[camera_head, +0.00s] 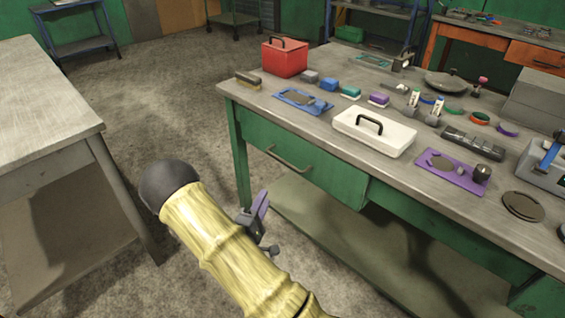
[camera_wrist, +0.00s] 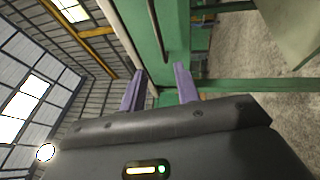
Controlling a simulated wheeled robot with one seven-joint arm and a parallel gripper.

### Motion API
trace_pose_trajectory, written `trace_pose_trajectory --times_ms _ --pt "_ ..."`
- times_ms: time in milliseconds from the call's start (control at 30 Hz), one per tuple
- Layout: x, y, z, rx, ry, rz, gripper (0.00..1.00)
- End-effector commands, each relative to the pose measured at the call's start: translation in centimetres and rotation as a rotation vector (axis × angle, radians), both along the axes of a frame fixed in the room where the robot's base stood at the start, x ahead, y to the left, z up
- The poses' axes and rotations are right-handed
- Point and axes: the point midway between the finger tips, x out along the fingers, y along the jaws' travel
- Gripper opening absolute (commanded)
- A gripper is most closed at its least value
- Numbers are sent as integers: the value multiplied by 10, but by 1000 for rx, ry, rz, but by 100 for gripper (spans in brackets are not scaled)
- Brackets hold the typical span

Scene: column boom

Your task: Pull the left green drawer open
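The left green drawer (camera_head: 318,176) is in the front of the workbench, under its grey top, and its front looks flush with the bench. Its dark bar handle (camera_head: 289,160) is in the middle of the front. My gripper (camera_head: 264,203) is below and in front of the handle, apart from it in the picture. In the wrist view, the purple fingers of my gripper (camera_wrist: 159,82) are spread with nothing between them. The green drawer front (camera_wrist: 173,35) shows sideways beyond the fingertips, with a dark bar that looks like the handle (camera_wrist: 153,18).
The workbench top (camera_head: 225,88) carries a red toolbox (camera_head: 285,57), a white case (camera_head: 374,133) and several small tools. A lower shelf (camera_head: 310,215) lies under the drawer. Another grey table (camera_head: 50,90) stands at the left. Bare floor (camera_head: 165,110) lies between them.

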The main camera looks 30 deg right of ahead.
Motion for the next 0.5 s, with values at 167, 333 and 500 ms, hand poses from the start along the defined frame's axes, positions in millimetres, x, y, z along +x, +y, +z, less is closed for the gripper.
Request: trace_pose_trajectory --times_ms 167,333,500 --pt "18 -21 5 0 -5 -3 32" --pt "38 -43 10 0 -4 -4 32" --pt "58 -65 16 0 -5 -4 32"
